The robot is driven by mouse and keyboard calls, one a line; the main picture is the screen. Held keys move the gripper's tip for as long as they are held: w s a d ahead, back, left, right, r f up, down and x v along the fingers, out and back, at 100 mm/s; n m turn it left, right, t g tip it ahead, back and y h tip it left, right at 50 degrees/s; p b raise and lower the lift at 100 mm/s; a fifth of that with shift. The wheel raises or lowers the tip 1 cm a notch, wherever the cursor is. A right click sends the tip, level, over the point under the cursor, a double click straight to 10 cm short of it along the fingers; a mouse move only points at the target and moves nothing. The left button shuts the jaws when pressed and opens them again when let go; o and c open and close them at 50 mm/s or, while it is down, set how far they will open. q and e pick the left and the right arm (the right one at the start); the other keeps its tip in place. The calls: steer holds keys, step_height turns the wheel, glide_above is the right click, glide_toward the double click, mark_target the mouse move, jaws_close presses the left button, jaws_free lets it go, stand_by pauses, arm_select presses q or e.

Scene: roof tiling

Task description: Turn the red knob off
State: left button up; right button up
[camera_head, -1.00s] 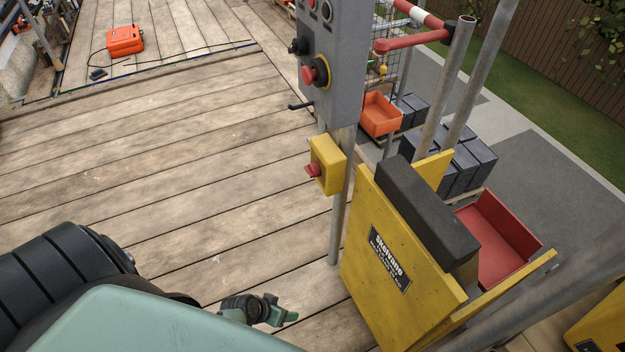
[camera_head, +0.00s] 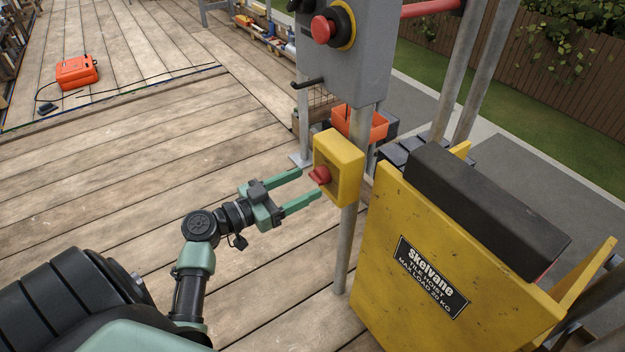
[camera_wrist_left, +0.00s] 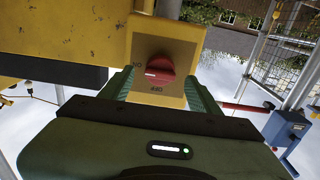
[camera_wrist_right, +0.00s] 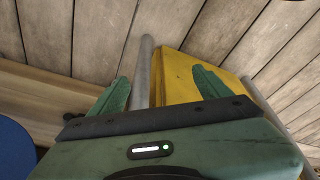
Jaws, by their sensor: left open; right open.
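The red knob (camera_head: 320,176) sits on the front of a yellow box (camera_head: 345,165) on a grey post. In the left wrist view the knob (camera_wrist_left: 158,74) carries a white mark on its left side, towards the ON label; the OFF label is below it. My left gripper (camera_head: 309,183) is open, its fingers pointing at the box with the knob between their tips. A gap shows on both sides of the knob in the left wrist view, so no grip shows. My right gripper (camera_wrist_right: 161,80) is open and empty, seen only in its wrist view.
A yellow hoist panel (camera_head: 420,265) stands right of the post (camera_head: 344,250).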

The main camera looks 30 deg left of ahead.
mark_target(319, 176)
arm_select(q)
steer(key=shift+x, duration=1.7)
jaws_close()
arm_select(e)
steer(key=shift+w+f, duration=0.1)
steer(key=shift+f, duration=0.55)
